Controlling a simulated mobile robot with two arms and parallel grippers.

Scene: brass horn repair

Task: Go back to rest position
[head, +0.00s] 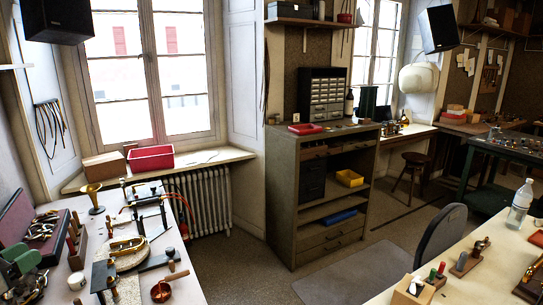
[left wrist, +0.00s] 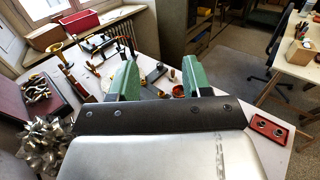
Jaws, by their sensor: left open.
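My left gripper (head: 22,262) is at the lower left of the head view, with green fingers, above the left end of the white workbench (head: 75,205). In the left wrist view my left gripper (left wrist: 158,74) shows its two green fingers spread apart, with nothing between them. Behind the fingers are a dark riveted strip and a silver metal body. My right gripper shows in neither view.
A brass funnel (head: 91,196) stands farther back. A grey chair (head: 441,236) stands by the right bench. Floor (head: 225,265) is open between the benches.

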